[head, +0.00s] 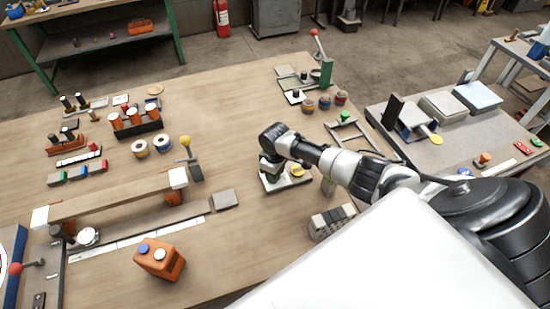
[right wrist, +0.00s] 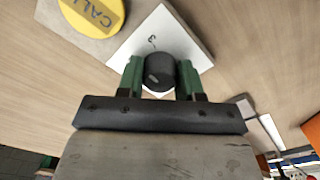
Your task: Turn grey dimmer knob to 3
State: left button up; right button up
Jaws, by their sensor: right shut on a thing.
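The grey dimmer knob (right wrist: 159,71) is dark and round and sits on a white plate (right wrist: 188,38) in the right wrist view. My right gripper (right wrist: 160,80) has its green fingers on both sides of the knob and is shut on it. A small light mark shows on the knob's lower left side. A "3" is printed on the plate above the knob in this view; other numbers are hidden. In the head view the plate (head: 292,182) lies below my right gripper (head: 270,172), which hides the knob. My left gripper is not in view.
A yellow button marked CALL (right wrist: 92,14) is beside the plate, also seen in the head view (head: 297,170). A grey block with slots (head: 332,222) stands in front.

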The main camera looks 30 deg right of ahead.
jog(key=m+p, duration=0.2)
jog(key=m, duration=0.3)
jog(key=shift+r, duration=0.1)
jog(key=shift+p, duration=0.3)
dwell(0.4)
jog(key=o, duration=0.9)
jog(key=shift+o, duration=0.2)
notch_tip(320, 180, up, 11)
jog(key=shift+f, duration=0.25)
